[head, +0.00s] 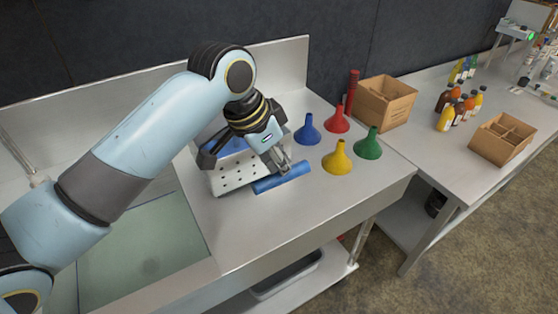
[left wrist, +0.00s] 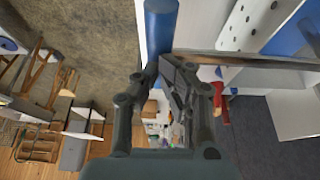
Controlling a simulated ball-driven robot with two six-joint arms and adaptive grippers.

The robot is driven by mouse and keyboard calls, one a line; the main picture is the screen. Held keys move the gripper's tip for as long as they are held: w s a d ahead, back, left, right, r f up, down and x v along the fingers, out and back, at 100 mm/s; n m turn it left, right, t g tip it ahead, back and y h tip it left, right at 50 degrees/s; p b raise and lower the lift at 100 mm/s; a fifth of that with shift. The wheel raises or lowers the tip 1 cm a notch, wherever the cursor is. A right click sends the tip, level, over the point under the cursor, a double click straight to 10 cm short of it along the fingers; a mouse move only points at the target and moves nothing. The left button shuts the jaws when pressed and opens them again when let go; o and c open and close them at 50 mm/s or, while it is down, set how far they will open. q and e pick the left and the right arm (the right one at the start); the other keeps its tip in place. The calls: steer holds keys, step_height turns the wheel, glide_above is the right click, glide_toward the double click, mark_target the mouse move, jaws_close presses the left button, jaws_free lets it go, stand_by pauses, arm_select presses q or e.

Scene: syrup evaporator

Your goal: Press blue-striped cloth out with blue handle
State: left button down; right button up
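The blue handle (head: 284,179) is a thick blue bar along the front of a white perforated press box (head: 238,174) on the steel counter. My left gripper (head: 281,168) is at the handle, with its fingers closed in around it. In the left wrist view the blue handle (left wrist: 161,25) runs up from between the fingertips (left wrist: 162,68). A blue surface (head: 232,146) shows at the top of the press box, partly behind my gripper. I cannot make out the stripes of the cloth. My right gripper is in neither view.
Blue (head: 307,130), red (head: 337,120), yellow (head: 337,158) and green (head: 368,144) funnels stand right of the press. A cardboard box (head: 384,102) is behind them. A second table (head: 440,85) holds bottles and a divided carton (head: 502,139). The counter's front right is clear.

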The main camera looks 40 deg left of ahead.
arm_select(q)
steer(key=shift+s, duration=0.1)
stand_by(0.3)
step_height(320, 180, up, 3)
steer(key=shift+r+p, duration=0.1)
steer(key=shift+p, duration=0.95)
step_height(320, 180, up, 5)
steer(key=shift+f, duration=0.1)
steer(key=shift+f, duration=0.1)
